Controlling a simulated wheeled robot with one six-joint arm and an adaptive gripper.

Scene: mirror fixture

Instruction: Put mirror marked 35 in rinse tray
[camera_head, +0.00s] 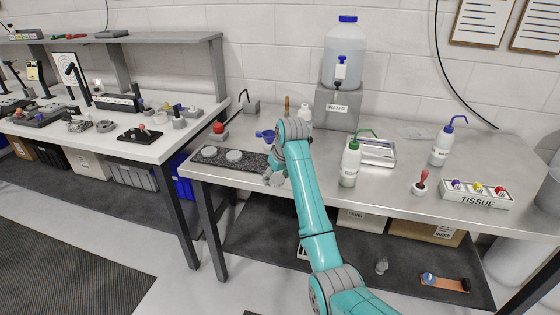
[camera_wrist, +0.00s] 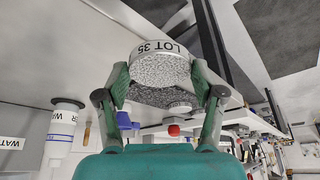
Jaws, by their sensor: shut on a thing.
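My gripper (camera_wrist: 163,85) is shut on a round mirror (camera_wrist: 161,68) whose pale rim reads LOT 35; its speckled grey face shows between the fingers. In the head view my gripper (camera_head: 274,176) is at the front edge of the steel bench, beside the right end of a dark speckled slab (camera_head: 260,167). The held mirror is hard to make out there. A shallow metal tray (camera_head: 386,156), apparently the rinse tray, lies to the right, partly hidden by a white bottle with a green spout (camera_head: 350,166).
Two pale discs (camera_head: 208,151) lie on the slab. A blue cup-like thing (camera_head: 265,135) and a red knob (camera_head: 218,128) stand behind it. A water container (camera_head: 344,55) on a grey stand is at the back. Another bottle (camera_head: 441,146), a red-topped dropper (camera_head: 420,186) and a tissue box (camera_head: 477,194) stand right.

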